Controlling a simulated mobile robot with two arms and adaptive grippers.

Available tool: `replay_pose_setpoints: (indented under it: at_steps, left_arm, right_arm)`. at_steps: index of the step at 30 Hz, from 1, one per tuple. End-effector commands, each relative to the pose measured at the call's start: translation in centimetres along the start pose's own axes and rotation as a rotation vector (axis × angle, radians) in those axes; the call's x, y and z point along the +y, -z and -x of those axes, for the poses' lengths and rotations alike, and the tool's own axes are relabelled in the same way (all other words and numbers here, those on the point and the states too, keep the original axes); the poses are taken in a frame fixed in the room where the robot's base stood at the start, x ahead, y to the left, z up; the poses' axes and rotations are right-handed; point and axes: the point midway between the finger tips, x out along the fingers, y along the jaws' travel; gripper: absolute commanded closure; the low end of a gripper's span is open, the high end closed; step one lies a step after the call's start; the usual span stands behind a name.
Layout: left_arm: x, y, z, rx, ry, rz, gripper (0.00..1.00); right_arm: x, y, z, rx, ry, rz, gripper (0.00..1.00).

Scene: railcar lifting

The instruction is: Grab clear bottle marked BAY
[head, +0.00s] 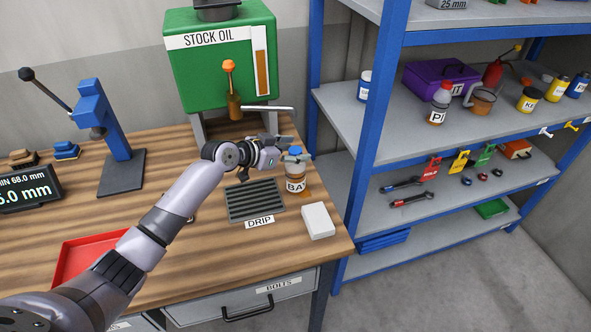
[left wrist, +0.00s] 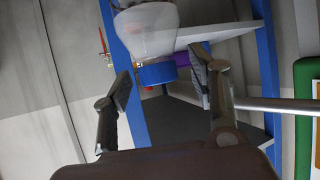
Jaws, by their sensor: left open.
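The clear bottle marked BAY (head: 296,180) stands upright on the wooden bench, with amber liquid inside and a blue cap (head: 295,151). Its label reads "BA", with the last letter partly turned out of sight. My left gripper (head: 281,148) is open at the height of the cap, just left of it. In the left wrist view the bottle (left wrist: 146,32) appears upside down. Its blue cap (left wrist: 156,73) shows between the two spread fingers of my left gripper (left wrist: 160,80). I cannot tell whether a finger touches it. My right gripper is not in view.
A ridged drip tray (head: 255,200) and a white block (head: 318,221) lie close to the bottle. The green stock oil tank (head: 205,75) with its tap stands behind. A blue-framed shelf (head: 375,130) rises at the right. A red tray (head: 85,258) lies front left.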

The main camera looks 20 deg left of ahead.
Motion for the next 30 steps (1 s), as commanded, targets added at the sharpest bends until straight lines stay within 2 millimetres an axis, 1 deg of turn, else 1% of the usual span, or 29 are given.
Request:
replay_pose_setpoints:
  at_steps: [4, 11, 18, 30]
  left_arm:
    - [0.07, -0.05, -0.87, -0.002, -0.001, 0.001, 0.46]
    - [0.05, -0.13, -0.93, -0.002, -0.001, -0.001, 0.46]
    - [0.04, -0.12, -0.91, -0.002, 0.0, 0.0, 0.62]
    - [0.04, -0.15, -0.9, -0.002, -0.001, 0.0, 0.89]
  right_arm:
    - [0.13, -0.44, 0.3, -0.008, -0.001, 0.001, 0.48]
    - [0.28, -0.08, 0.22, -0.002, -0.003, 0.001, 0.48]
    - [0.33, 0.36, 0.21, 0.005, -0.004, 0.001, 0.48]
    - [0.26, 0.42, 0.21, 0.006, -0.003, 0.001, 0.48]
